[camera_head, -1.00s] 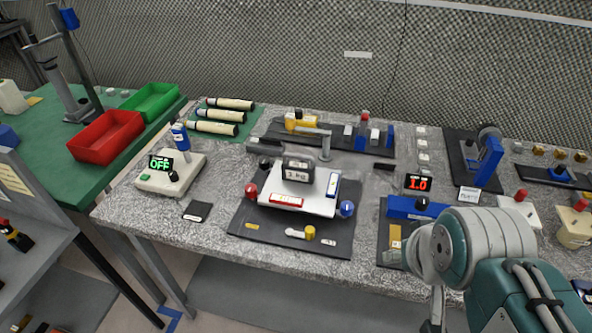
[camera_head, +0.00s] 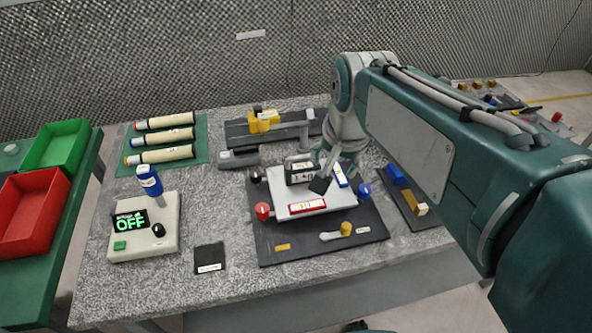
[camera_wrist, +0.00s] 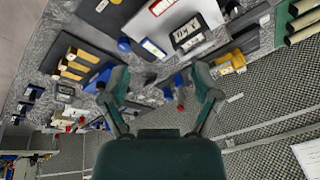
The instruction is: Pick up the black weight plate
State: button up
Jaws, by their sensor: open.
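The black weight plate (camera_head: 299,174) is a dark block with a white-framed label, on the white platform (camera_head: 285,211) of a device on a dark mat. In the wrist view the weight plate (camera_wrist: 188,36) is upper centre-right, beyond the fingertips. My gripper (camera_head: 322,172) is over the platform at the plate's right side and partly overlaps it in the head view. In the wrist view my gripper (camera_wrist: 160,76) has its fingers spread wide with nothing between them. Whether a finger touches the plate cannot be told.
Red (camera_head: 263,211) and blue (camera_head: 364,190) knobs flank the platform. A yellow-tipped tool (camera_head: 345,229) lies on the mat in front. A box with an OFF display (camera_head: 130,222) and blue-topped post stands left. White tubes (camera_head: 165,136) lie behind it.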

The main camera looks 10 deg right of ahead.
jog(key=w+f+m+g, duration=0.1)
jog(key=w+f+m, duration=0.1)
jog(key=w, duration=0.3)
jog(key=w+a+f+m+g, duration=0.1)
jog(key=w+m, duration=0.4)
jog(key=w+f+m+g, duration=0.1)
jog(key=w+f+m, duration=0.1)
jog(key=w, duration=0.3)
jog(key=shift+w+a+f+m, duration=0.25)
jog(key=shift+a+f+m, duration=0.15)
jog(key=shift+m, duration=0.4)
send_over(302, 165)
jog(key=f, duration=0.4)
jog(key=shift+s+a+f, duration=0.2)
jog(key=shift+a+f, duration=0.05)
jog(key=shift+f, duration=0.1)
jog(key=shift+w+d+f, duration=0.1)
jog(key=shift+d+f, duration=0.05)
jog(key=shift+f, duration=1.35)
jog(key=shift+w+d+f, duration=0.1)
jog(key=shift+f, duration=1.4)
grip_shut()
